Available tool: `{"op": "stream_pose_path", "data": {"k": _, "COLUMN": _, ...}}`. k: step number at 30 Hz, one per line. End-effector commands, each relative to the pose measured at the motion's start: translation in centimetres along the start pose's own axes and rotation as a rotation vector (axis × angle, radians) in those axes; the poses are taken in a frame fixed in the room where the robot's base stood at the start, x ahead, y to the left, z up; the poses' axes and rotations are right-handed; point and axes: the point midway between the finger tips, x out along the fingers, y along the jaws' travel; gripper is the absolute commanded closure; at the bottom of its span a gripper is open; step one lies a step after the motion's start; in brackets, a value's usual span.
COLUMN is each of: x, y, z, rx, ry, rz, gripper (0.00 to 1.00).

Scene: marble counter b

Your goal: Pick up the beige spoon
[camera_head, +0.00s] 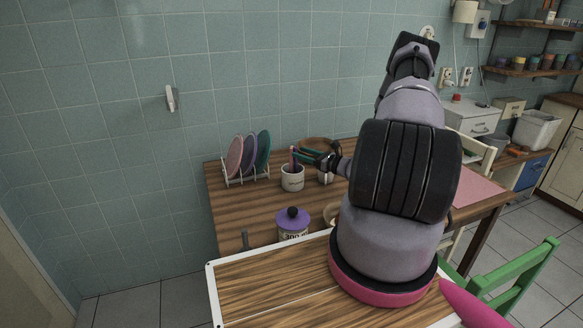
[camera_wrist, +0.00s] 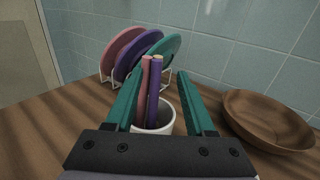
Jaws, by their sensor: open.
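A beige spoon cannot be made out clearly in either view. A white cup (camera_head: 292,183) stands on the wooden table, and it also shows in the wrist view (camera_wrist: 166,124). A pink handle (camera_wrist: 145,78) and a purple handle (camera_wrist: 155,88) with pale ends stand upright in it; their lower ends are hidden in the cup. My gripper (camera_wrist: 156,86) has teal fingers, open, one on each side of the handles and apart from them. In the head view my gripper (camera_head: 304,157) is at the cup's top.
A white rack (camera_head: 232,179) with pink, purple and teal plates stands behind left of the cup. A brown wooden bowl (camera_wrist: 265,122) is to the right. A jar with a purple lid (camera_head: 292,222) stands nearer the front. A tiled wall is behind the table.

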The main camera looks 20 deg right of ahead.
Motion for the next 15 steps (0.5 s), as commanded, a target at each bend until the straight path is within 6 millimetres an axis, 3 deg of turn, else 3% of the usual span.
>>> {"op": "stream_pose_path", "data": {"k": 3, "x": 1.9, "y": 0.1, "z": 0.0, "rx": -0.003, "ry": 0.0, "rz": 0.003, "gripper": 0.45}}
{"op": "stream_pose_path", "data": {"k": 11, "x": 3.6, "y": 0.1, "z": 0.0, "rx": -0.002, "ry": 0.0, "rz": 0.003, "gripper": 0.45}}
{"op": "stream_pose_path", "data": {"k": 15, "x": 5.4, "y": 0.4, "z": 0.0, "rx": -0.002, "ry": 0.0, "rz": 0.004, "gripper": 0.45}}
